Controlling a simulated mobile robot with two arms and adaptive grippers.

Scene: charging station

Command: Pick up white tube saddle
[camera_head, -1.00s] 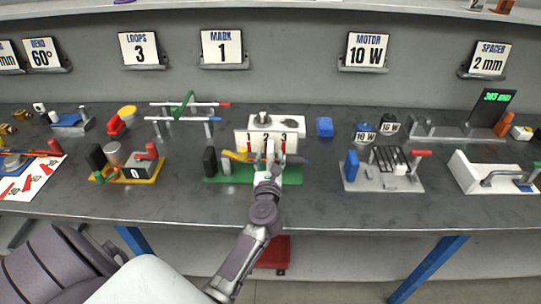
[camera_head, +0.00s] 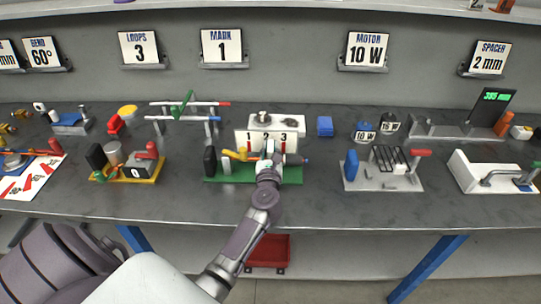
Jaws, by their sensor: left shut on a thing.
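My left gripper (camera_head: 267,160) reaches in from below over the green base (camera_head: 290,178) in the middle of the bench. It is shut on a small pale piece that looks like the white tube saddle (camera_head: 264,165), which its own fingers mostly hide. I cannot tell whether the piece is clear of the base. The white panel (camera_head: 240,138) marked 1, 2, 3 stands just behind the gripper. My right gripper is not in view.
A dark rod (camera_head: 297,160) lies close right. A grey plate with a blue block (camera_head: 352,165) is further right. Bare bench lies in front.

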